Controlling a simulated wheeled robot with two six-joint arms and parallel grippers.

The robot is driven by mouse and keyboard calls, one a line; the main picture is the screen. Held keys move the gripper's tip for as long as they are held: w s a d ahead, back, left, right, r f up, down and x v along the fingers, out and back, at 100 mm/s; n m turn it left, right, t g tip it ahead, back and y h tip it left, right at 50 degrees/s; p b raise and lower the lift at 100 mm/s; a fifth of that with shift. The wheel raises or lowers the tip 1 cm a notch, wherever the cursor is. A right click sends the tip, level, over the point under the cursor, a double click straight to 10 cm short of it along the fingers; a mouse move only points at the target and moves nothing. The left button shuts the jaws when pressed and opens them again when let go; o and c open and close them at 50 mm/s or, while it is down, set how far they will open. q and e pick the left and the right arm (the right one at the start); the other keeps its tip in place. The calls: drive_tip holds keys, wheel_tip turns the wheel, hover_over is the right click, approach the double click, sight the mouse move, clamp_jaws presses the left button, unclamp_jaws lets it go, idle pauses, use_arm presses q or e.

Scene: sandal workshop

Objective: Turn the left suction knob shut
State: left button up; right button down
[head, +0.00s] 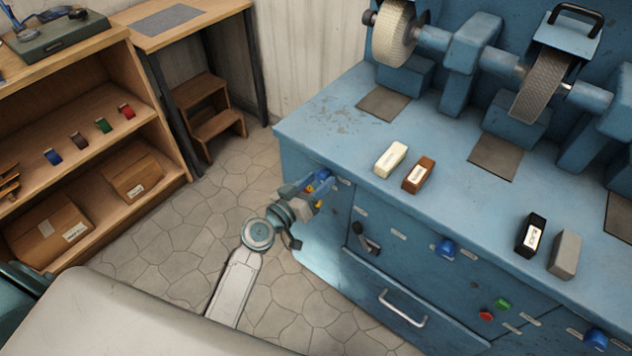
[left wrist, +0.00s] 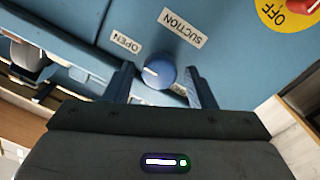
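The left suction knob (head: 323,174) is a round blue knob on the left end of the blue machine cabinet. My left gripper (head: 314,186) is at the knob. Its two fingers (left wrist: 161,86) stand on either side of the knob with a small gap visible at each side, so it looks open around it. My right gripper is not in view.
A red switch on a yellow OFF plate (left wrist: 285,12) is near the knob. A black lever (head: 366,238), another blue knob (head: 445,247) and a drawer handle (head: 402,309) are on the cabinet front. Blocks, including a brown one (head: 419,175), lie on top. Stone floor (head: 170,265) is clear at left.

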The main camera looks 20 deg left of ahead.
use_arm(q)
drive_tip(key=c, duration=0.8)
